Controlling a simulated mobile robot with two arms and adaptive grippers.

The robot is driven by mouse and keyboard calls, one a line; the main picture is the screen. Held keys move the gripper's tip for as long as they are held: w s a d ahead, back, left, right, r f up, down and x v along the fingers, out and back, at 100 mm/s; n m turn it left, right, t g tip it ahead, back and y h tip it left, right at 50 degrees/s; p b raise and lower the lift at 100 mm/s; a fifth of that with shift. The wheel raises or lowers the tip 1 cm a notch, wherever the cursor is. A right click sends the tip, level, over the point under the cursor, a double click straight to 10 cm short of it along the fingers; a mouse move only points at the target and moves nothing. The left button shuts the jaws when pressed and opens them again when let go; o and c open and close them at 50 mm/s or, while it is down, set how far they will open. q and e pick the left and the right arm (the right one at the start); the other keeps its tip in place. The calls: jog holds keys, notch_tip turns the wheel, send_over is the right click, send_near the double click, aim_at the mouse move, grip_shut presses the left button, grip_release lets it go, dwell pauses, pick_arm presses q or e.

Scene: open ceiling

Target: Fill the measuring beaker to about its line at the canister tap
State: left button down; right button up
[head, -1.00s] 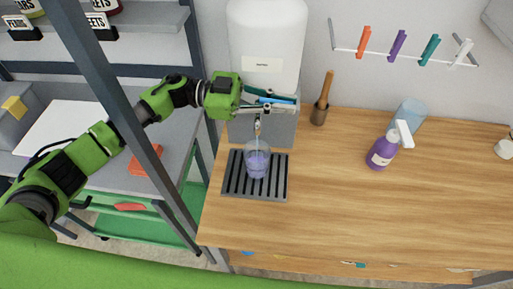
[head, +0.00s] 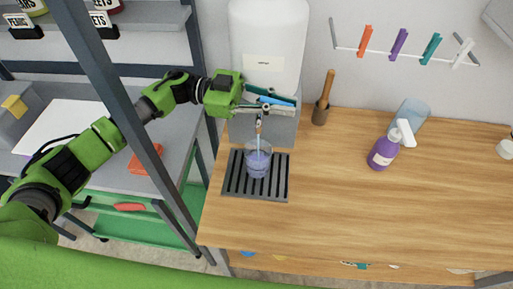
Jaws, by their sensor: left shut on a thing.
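The white canister (head: 264,40) stands on a grey stand at the back of the wooden counter. Its tap (head: 260,121) points down at the front, with a blue lever (head: 272,100) above it. My left gripper (head: 285,106) is shut on the tap lever; its fingers partly hide the lever. The clear measuring beaker (head: 258,160) stands upright under the tap on the dark slotted drip tray (head: 231,190). A thin stream shows between tap and beaker, and the beaker holds bluish-purple liquid. Its line is too small to make out. My right gripper is not in view.
Coloured clips hang on a wall rail (head: 345,49). A dark shelf post (head: 125,110) crosses before my left arm. The counter's front is clear.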

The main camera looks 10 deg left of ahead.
pick_arm(q)
jog(key=t+p, duration=0.1)
jog(key=w+n+t+p, duration=0.1)
jog(key=p, duration=0.1)
jog(key=shift+w+d+r+t, duration=0.2)
jog(key=shift+w+t, duration=0.05)
jog(key=shift+t, duration=0.05)
jog(key=shift+s+f, duration=0.1)
jog(key=shift+f, duration=0.1)
jog(key=shift+b, duration=0.35)
jog(key=shift+s+f+m+g+b, duration=0.1)
jog(key=shift+s+m+g+b, duration=0.15)
jog(key=shift+g+b, duration=0.35)
jog(key=shift+s+m+g+b, duration=0.55)
jog(key=shift+g+b, duration=0.15)
jog(key=shift+g, duration=0.1)
jog(key=shift+s+a+r+g, duration=0.1)
jog(key=shift+r+g, duration=0.15)
jog(key=shift+g, duration=0.05)
jog(key=shift+r, duration=0.2)
